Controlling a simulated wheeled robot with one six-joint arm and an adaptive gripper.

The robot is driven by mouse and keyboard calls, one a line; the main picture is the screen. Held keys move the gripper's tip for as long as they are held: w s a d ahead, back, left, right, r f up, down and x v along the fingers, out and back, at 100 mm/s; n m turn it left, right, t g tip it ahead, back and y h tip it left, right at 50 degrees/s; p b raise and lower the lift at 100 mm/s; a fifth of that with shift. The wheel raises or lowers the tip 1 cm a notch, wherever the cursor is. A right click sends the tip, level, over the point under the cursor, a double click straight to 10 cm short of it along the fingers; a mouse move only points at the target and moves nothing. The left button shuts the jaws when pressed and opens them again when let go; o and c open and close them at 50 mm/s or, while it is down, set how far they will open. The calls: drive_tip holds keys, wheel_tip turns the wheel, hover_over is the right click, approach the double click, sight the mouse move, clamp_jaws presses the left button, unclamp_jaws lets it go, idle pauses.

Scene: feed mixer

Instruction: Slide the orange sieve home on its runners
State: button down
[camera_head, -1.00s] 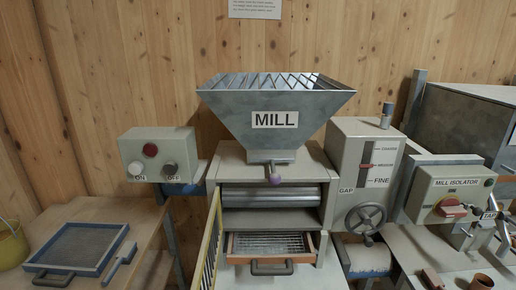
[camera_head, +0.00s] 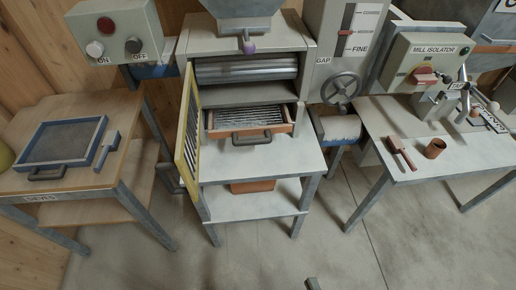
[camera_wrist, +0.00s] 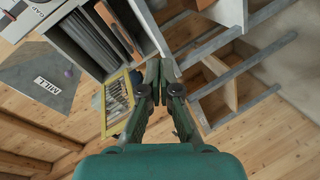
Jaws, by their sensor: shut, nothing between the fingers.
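The orange sieve (camera_head: 272,130) is an orange-framed tray with a dark mesh and a dark front handle. In the head view it lies level in the mill's opening below the rollers, with its front end sticking out over the light shelf. The yellow barred guard (camera_head: 188,133) is swung open at the opening's left side. It also shows in the wrist view (camera_wrist: 117,101). My gripper (camera_wrist: 160,68) is green; its fingers are together and empty, apart from the sieve.
A blue-framed sieve (camera_head: 45,138) lies on the left wooden table. An orange item (camera_head: 252,186) sits on the shelf below the mill. The handwheel (camera_head: 341,90) stands to the right. The floor in front is clear.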

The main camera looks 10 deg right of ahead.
drive_tip(key=w+a+f+n, duration=0.1)
drive_tip(key=w+a+n, duration=0.2)
drive_tip(key=w+n, duration=0.55)
drive_tip(key=n+t+h, duration=0.3)
drive_tip(key=n+t, duration=0.1)
drive_tip(key=n, duration=0.9)
approach(253, 144)
drive_tip(key=w, duration=0.7)
drive_tip(key=shift+w+d+r, duration=0.15)
drive_tip(key=shift+r, duration=0.15)
drive_tip(key=w, duration=0.7)
drive_tip(key=shift+d, duration=0.15)
